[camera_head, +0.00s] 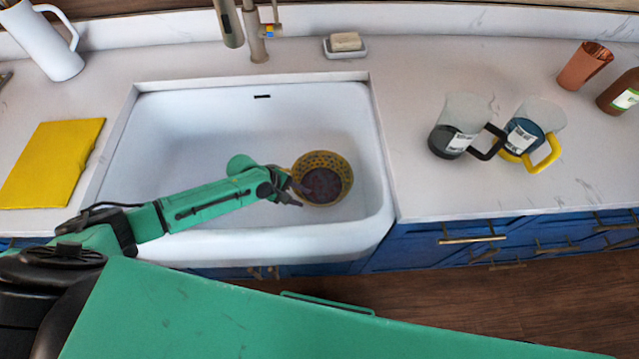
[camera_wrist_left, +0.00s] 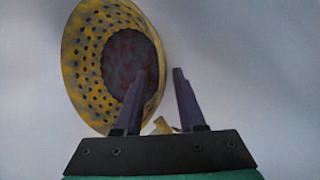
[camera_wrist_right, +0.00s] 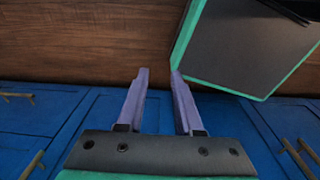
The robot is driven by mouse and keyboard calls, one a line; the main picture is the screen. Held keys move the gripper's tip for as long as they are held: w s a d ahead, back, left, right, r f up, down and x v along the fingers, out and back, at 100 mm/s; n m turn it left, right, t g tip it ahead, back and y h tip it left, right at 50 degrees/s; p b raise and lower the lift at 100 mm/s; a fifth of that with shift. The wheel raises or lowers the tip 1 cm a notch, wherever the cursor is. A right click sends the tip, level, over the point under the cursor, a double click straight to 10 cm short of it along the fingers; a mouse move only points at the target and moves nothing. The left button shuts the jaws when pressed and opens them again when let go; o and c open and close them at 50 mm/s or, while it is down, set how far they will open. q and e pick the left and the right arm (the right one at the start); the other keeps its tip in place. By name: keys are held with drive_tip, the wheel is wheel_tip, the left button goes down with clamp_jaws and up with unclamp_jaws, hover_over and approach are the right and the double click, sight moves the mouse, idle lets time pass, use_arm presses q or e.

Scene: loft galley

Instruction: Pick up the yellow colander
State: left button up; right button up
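The yellow colander (camera_head: 343,170) with dark round holes and a dark reddish bottom sits in the right part of the white sink (camera_head: 180,120). It also shows in the left wrist view (camera_wrist_left: 88,55), mouth toward the camera. My left gripper (camera_head: 294,193) is at the colander's left side. Its fingers (camera_wrist_left: 160,85) are apart; one overlaps the colander's inside and the other is outside, so the rim lies between them. I cannot tell whether either finger touches it. My right gripper (camera_wrist_right: 158,80) is open and empty, over the floor and blue cabinet fronts.
The sink walls surround the colander, with the faucet (camera_head: 256,45) behind. Two mugs, one black-handled (camera_head: 461,125) and one yellow-handled (camera_head: 535,125), stand on the right counter. A copper cup (camera_head: 584,66), a soap dish (camera_head: 345,52), a white pitcher (camera_head: 45,40) and a yellow board (camera_head: 52,163) are farther off.

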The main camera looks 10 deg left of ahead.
use_arm(q)
drive_tip(key=x, duration=0.3)
drive_tip(key=shift+d, duration=0.1)
clamp_jaws()
drive_tip(key=shift+r, duration=0.1)
idle(1.1)
